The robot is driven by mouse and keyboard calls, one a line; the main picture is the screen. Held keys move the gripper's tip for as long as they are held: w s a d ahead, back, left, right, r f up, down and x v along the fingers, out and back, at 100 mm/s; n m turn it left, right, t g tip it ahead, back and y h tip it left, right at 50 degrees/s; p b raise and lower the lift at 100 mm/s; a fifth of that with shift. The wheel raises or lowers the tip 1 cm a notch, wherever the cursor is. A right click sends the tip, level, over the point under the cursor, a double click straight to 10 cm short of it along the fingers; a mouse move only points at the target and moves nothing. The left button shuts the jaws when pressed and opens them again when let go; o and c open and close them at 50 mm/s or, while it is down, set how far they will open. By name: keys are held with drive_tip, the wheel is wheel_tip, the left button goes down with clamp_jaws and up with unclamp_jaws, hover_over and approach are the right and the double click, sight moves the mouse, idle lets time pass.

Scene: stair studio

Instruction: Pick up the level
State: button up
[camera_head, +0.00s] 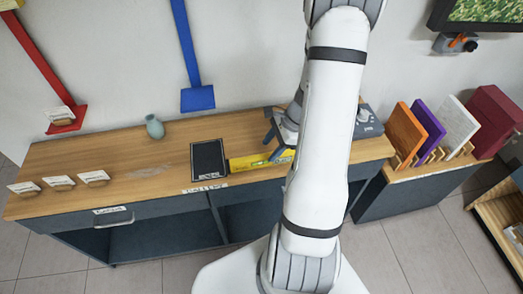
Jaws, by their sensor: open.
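The level, a long yellow bar (248,163), lies on the wooden tabletop right of a black pad. Its right end is hidden behind my gripper and arm. My gripper (275,140) is open at the level's right part, with its dark fingers over or beside it. My white arm hides part of the gripper, so I cannot tell whether the fingers touch the level.
The wooden desk (120,150) also holds a black pad (208,159), a teal vase (155,126), several card holders at the left and a dark device with a knob (368,124). A rack with coloured panels (428,122) stands at the right. The desk's left middle is clear.

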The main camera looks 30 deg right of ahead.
sight(263, 157)
drive_tip(key=shift+d+f+m, duration=0.35)
drive_tip(key=shift+m, duration=0.05)
drive_tip(key=shift+f, duration=0.3)
drive_tip(key=shift+x, duration=1)
drive_tip(key=shift+w+p+x, duration=0.25)
drive_tip(key=shift+x, duration=1.1)
drive_tip(key=shift+w+p+x, duration=0.2)
drive_tip(key=shift+p+x, duration=0.05)
drive_tip(key=shift+x, duration=1.1)
drive_tip(key=shift+a+r, duration=0.15)
drive_tip(key=shift+c, duration=0.2)
clamp_jaws()
